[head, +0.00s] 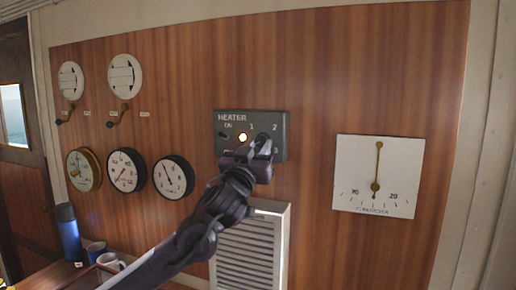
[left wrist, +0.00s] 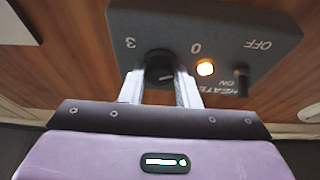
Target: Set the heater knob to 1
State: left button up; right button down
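The dark heater panel (head: 280,121) is on the wood wall in the head view, with "1" and "2" along its top and "3" at its right. My left gripper (head: 262,146) is in front of it and hides its knob there. In the left wrist view the panel (left wrist: 225,28) appears turned over, with "3", "0" and "OFF" readable. Its round black knob (left wrist: 160,66) sits between my left gripper's two fingers (left wrist: 162,84), which seem to touch it on both sides. A short light mark shows on the knob; the number it points at cannot be told. My right gripper is not in view.
A lit amber lamp (left wrist: 205,68) and a small toggle switch (left wrist: 241,75) are beside the knob. A white louvred heater (head: 245,250) is below the panel. A white square gauge (head: 400,180) is to the right; round dials (head: 126,171) are to the left.

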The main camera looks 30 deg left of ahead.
pick_arm(q)
jog(key=shift+c, duration=0.5)
jog(key=shift+m, duration=0.5)
jog(key=m+h, duration=0.1)
jog(key=m, duration=0.1)
jog(key=m+h, duration=0.1)
jog(key=m+h+b, duration=0.1)
jog(key=m, duration=0.1)
jog(key=shift+a+m, duration=0.25)
jog(key=shift+m, duration=0.05)
jog(key=m+h, duration=0.1)
jog(key=m, duration=0.1)
jog(key=m+h, duration=0.1)
jog(key=m, duration=0.1)
jog(key=m+h, duration=0.1)
jog(key=m, duration=0.1)
jog(key=shift+s+a+r+g, duration=0.1)
jog(key=shift+a+r+g, duration=0.1)
jog(key=shift+r+g, duration=0.1)
jog(key=m+p, duration=0.1)
jog(key=m, duration=0.1)
jog(key=m+g+h, duration=0.1)
jog(key=m, duration=0.2)
jog(key=shift+a+r+g+p, duration=0.1)
jog(key=shift+r+g+p, duration=0.05)
jog(key=shift+g+p, duration=0.2)
jog(key=shift+m+g+h+p, duration=0.35)
jog(key=shift+m+h+p, duration=0.25)
jog(key=shift+m, duration=0.7)
